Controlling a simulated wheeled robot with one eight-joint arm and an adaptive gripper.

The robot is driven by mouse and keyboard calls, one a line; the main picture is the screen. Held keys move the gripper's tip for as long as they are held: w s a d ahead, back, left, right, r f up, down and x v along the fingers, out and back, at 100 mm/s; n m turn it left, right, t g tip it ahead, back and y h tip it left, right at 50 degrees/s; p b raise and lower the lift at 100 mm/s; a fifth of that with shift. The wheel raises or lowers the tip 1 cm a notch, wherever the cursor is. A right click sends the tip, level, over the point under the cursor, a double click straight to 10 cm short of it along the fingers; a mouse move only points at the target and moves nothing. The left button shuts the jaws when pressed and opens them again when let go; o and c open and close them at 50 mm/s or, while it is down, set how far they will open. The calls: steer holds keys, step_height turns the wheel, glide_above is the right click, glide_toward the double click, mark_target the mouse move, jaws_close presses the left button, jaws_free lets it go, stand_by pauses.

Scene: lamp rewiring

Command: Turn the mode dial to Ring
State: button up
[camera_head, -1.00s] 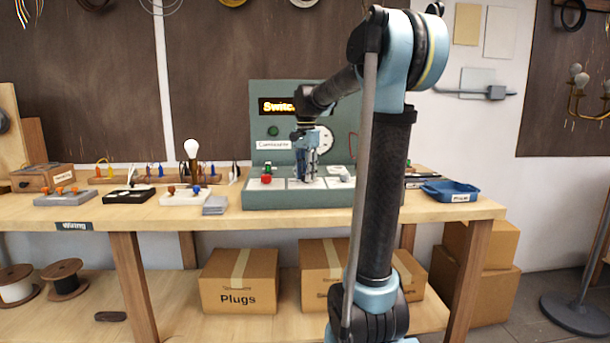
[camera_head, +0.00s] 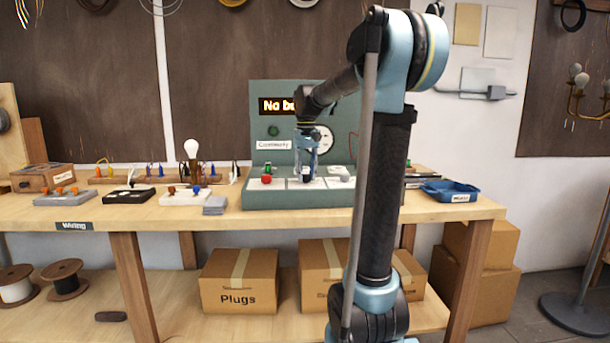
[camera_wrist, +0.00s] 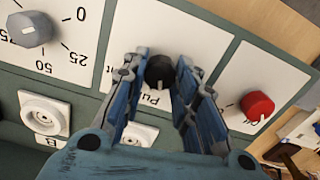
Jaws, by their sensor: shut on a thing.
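The mode dial (camera_wrist: 160,72) is a small black knob on a white panel in the wrist view. The finger pads of my gripper (camera_head: 306,174) are shut on its two sides. Part of a label starting "Pu" shows beside the dial; the other position labels are hidden by the fingers, and I cannot read where the dial points. In the head view the teal test bench (camera_head: 262,200) stands on the table, and my gripper hides the dial there. Its orange display (camera_head: 280,106) reads "No bu", cut off by my arm.
A red knob (camera_wrist: 257,105) is on the panel to the right in the wrist view. A grey knob (camera_wrist: 30,28) with a number scale and a white socket (camera_wrist: 45,113) are to the left. A blue tray (camera_head: 450,192) stands right of the bench.

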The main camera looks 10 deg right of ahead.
steer(key=n, duration=0.4)
steer(key=shift+w+r, duration=0.1)
steer(key=shift+w, duration=0.1)
steer(key=shift+n, duration=1.8)
steer(key=o, duration=1.1)
steer(key=shift+s, duration=0.1)
step_height(320, 180, up, 12)
steer(key=shift+f, duration=0.15)
